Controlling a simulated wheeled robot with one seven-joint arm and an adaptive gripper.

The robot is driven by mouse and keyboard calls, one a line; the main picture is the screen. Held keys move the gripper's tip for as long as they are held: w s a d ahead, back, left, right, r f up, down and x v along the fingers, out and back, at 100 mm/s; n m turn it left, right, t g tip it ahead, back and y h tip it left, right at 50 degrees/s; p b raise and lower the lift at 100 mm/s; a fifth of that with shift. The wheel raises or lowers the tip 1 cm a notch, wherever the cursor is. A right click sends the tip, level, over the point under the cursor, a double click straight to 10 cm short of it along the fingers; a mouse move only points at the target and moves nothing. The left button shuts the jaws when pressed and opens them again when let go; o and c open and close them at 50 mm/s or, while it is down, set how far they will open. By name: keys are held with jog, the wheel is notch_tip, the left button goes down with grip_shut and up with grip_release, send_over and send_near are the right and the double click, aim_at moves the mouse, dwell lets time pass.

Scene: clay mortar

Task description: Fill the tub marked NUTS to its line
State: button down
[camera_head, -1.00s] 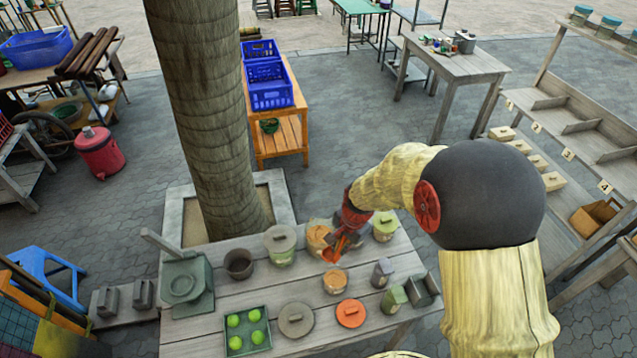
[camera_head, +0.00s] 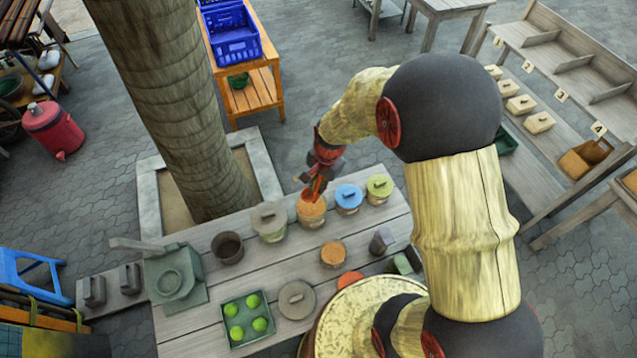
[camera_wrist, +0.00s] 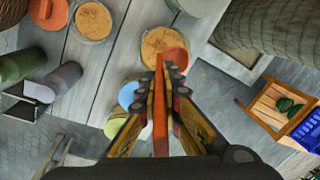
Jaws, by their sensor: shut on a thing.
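My gripper (camera_head: 322,168) is shut on the handle of a red-orange scoop (camera_wrist: 160,115). The scoop's bowl (camera_wrist: 176,58) overlaps the rim of an open tub of orange-brown contents (camera_head: 312,211) in the wrist view; I cannot tell how deep it is or whether it holds anything. That tub also shows in the wrist view (camera_wrist: 158,42). A second, smaller open tub (camera_head: 333,254) with similar contents stands nearer the front, also in the wrist view (camera_wrist: 93,20). No tub's marking or fill line is readable, so I cannot tell which is NUTS.
Lidded tubs with grey (camera_head: 269,218), blue (camera_head: 348,196) and green (camera_head: 379,186) lids flank the larger open tub. A dark pot (camera_head: 228,248), loose grey lid (camera_head: 296,300), orange lid (camera_head: 350,280) and green tray (camera_head: 232,339) share the table. A tree trunk (camera_head: 175,110) rises behind.

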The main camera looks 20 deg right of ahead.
notch_tip(320, 180, down, 9)
jog(key=b, duration=0.5)
jog(key=shift+r, duration=0.2)
dwell(0.6)
notch_tip(320, 180, up, 10)
jog(key=p, duration=0.7)
jog(key=shift+r+p, duration=0.1)
jog(key=shift+p, duration=0.2)
jog(key=shift+s+f, duration=0.2)
